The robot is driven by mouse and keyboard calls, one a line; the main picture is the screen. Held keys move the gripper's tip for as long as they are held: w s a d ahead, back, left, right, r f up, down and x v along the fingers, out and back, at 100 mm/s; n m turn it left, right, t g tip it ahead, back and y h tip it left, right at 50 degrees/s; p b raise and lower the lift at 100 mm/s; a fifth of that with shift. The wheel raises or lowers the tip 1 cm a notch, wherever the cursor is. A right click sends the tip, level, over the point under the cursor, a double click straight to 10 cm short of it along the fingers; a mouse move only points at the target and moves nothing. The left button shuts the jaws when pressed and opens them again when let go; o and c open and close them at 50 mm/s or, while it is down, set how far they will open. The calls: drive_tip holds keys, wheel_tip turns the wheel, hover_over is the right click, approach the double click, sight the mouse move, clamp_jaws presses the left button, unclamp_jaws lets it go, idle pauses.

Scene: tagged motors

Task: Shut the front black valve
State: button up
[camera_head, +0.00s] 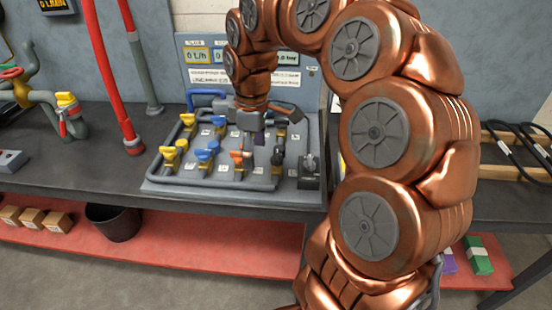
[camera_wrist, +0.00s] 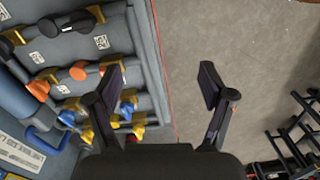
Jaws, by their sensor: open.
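The grey valve panel (camera_head: 215,185) lies on the dark bench, with valves in yellow, blue, orange and black. The front black valve (camera_head: 277,156) is on its right side, near the front edge. It also shows at the upper left of the wrist view (camera_wrist: 50,27), with its handle lying sideways. The rear black valve (camera_head: 280,134) is behind it, and part of it shows at the left edge of the wrist view (camera_wrist: 5,46). My gripper (camera_head: 249,138) is open above the panel, left of the black valves. In the wrist view its fingers (camera_wrist: 162,80) are apart and empty.
The front orange valve (camera_head: 240,156) is just left of the front black one. A grey switch box (camera_head: 309,170) stands at the panel's right corner. A display board (camera_head: 240,60) rises behind. Red pipes (camera_head: 105,70) stand left. A black bucket (camera_head: 113,221) is below.

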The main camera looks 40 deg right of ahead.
drive_tip(key=n+b, duration=0.1)
drive_tip(key=n, duration=0.1)
hover_over(277, 155)
wheel_tip(277, 155, down, 3)
drive_tip(key=shift+w+f, duration=0.1)
drive_tip(key=shift+f, duration=0.1)
drive_tip(key=shift+f+p, duration=0.45)
drive_tip(key=shift+f, duration=3.45)
drive_tip(key=shift+c, duration=0.2)
drive_tip(key=shift+m, duration=0.3)
drive_tip(key=c, duration=1.1)
